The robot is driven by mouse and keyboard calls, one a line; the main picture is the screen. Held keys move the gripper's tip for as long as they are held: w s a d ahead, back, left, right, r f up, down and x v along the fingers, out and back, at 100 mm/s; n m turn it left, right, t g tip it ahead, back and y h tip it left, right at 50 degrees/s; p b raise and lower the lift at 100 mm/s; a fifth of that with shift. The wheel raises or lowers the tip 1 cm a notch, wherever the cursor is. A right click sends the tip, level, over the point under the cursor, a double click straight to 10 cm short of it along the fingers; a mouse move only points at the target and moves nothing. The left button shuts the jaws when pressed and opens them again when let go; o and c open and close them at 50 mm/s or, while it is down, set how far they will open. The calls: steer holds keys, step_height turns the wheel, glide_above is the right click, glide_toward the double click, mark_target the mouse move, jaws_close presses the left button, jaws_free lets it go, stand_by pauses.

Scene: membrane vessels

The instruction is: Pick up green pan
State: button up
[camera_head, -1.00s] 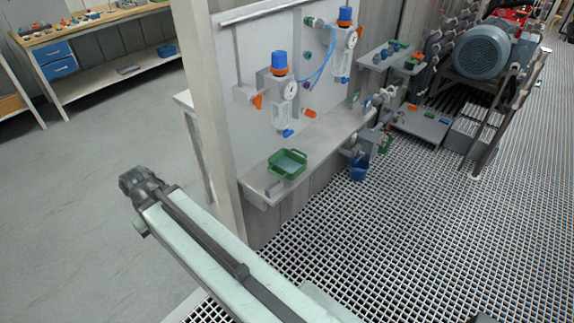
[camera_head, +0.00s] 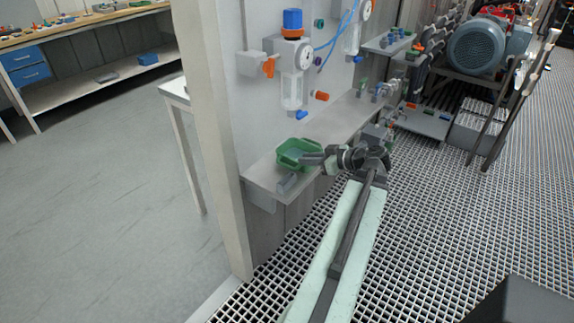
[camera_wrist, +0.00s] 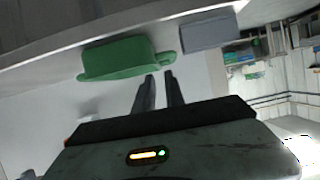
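The green pan (camera_head: 297,152) sits on the light grey shelf (camera_head: 262,178), near the shelf's left end. In the wrist view the pan (camera_wrist: 118,58) is ahead of the fingers, with a small tab on its right side. My gripper (camera_head: 310,159) reaches in from the right at the pan's near right side, and its tips partly overlap the pan in the head view. In the wrist view my gripper (camera_wrist: 160,75) has its two dark fingers apart with nothing between them. The fingertips are just short of the pan's right part; contact cannot be told.
A grey block (camera_head: 288,183) lies on the shelf beside the pan; it also shows in the wrist view (camera_wrist: 208,33). A white post (camera_head: 218,140) stands left of the shelf.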

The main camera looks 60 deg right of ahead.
mark_target(291, 159)
steer(key=shift+d+f, duration=0.3)
steer(key=shift+f, duration=0.05)
steer(key=shift+s+d+r, duration=0.1)
steer(key=shift+s+r, duration=0.05)
steer(key=b+x, duration=0.3)
steer(key=x, duration=0.5)
steer(key=shift+a, duration=0.2)
jaws_close()
stand_by(1.0)
step_height(291, 159, up, 10)
steer(key=p, duration=1)
steer(key=shift+r, duration=0.15)
